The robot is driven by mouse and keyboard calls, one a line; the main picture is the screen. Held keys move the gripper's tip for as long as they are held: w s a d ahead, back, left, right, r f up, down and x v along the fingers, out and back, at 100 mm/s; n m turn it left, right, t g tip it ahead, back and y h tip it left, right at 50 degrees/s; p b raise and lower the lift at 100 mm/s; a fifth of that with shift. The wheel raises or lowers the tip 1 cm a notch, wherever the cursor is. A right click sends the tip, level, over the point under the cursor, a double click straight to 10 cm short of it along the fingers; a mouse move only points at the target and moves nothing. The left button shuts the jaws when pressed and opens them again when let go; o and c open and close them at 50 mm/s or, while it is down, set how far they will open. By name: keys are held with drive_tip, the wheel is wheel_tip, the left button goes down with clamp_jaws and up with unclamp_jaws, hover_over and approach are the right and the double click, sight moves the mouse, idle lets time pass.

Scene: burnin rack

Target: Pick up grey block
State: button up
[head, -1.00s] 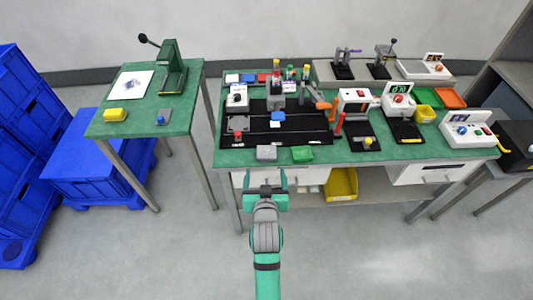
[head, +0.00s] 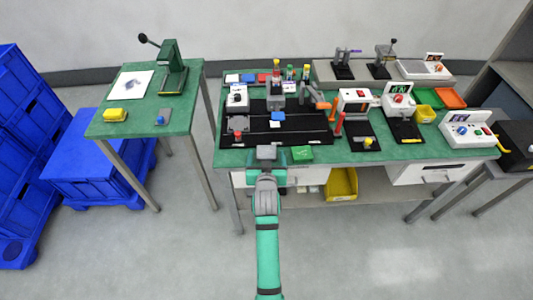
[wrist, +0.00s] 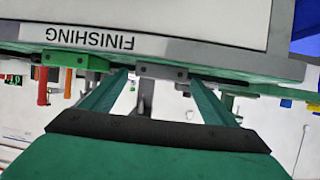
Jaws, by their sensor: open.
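The grey block (head: 266,152) lies at the front edge of the long green bench, left of a green block (head: 302,153). My gripper (head: 266,162) is at the bench's front edge, right at the grey block in the head view. In the wrist view, which is upside down, the grey block (wrist: 161,72) appears between the two open green fingertips (wrist: 159,78). The green block (wrist: 66,59) is to its left there. I cannot tell how far the fingertips reach along the block's sides. Nothing is visibly held.
A black mat (head: 300,133) with fixtures lies behind the block. A white instrument with a red part (head: 354,98) stands further right. A yellow bin (head: 341,184) sits on the lower shelf. A smaller green table (head: 140,118) stands left, beside blue crates (head: 92,175).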

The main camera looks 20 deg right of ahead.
drive_tip(key=shift+w+d+f, duration=0.2)
drive_tip(key=shift+w+f, duration=0.05)
drive_tip(key=shift+w, duration=0.35)
drive_tip(key=c, duration=1.1)
drive_tip(key=shift+c, duration=0.2)
drive_tip(key=shift+r, duration=0.1)
